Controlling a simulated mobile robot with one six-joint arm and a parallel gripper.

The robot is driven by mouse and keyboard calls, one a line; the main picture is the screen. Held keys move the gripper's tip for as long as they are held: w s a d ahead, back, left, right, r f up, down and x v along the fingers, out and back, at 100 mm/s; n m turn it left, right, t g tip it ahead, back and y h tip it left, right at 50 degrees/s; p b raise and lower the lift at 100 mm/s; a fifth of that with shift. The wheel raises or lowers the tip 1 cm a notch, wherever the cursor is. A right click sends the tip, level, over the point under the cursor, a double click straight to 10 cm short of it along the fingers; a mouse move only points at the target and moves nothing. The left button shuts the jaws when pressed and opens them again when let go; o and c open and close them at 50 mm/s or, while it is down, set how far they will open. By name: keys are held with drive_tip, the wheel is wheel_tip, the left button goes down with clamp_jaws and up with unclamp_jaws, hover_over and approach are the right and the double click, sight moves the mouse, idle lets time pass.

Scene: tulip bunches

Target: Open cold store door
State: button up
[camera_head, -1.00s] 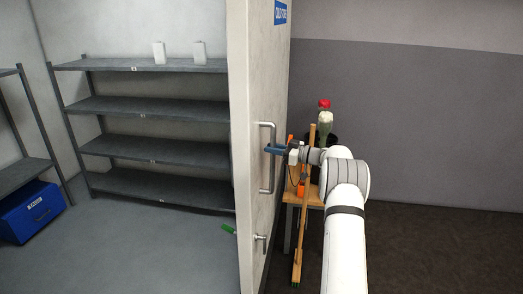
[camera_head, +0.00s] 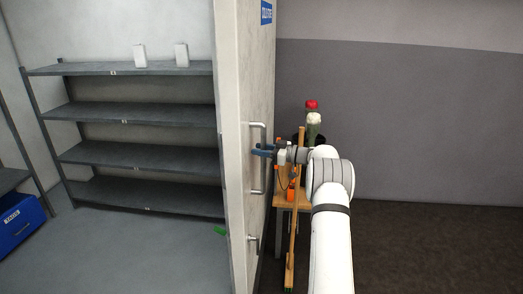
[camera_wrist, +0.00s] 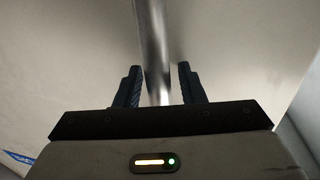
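The cold store door (camera_head: 234,120) stands open, seen nearly edge-on in the head view, with shelving inside the store to its left. A vertical metal bar handle (camera_head: 264,184) is on its right face, with a smaller lever (camera_head: 253,240) below. My gripper (camera_head: 262,150) is at the bar handle's upper part. In the wrist view the handle bar (camera_wrist: 154,45) runs between the two dark blue fingers of my gripper (camera_wrist: 159,85). The fingers are apart, with a narrow gap showing on each side of the bar.
Inside the store are grey shelves (camera_head: 140,112) with two white items on top and a blue box (camera_head: 20,222) on the floor. A green object (camera_head: 220,230) is near the door's edge. Right of the door are a wooden table (camera_head: 284,202) and a broom (camera_head: 291,245). Floor further right is clear.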

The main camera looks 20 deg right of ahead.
drive_tip(key=shift+s+d+r, duration=0.2)
drive_tip(key=shift+s+d, duration=0.05)
drive_tip(key=shift+d, duration=0.1)
drive_tip(key=b+v, duration=0.2)
drive_tip(key=v, duration=0.6)
drive_tip(key=shift+a, duration=0.1)
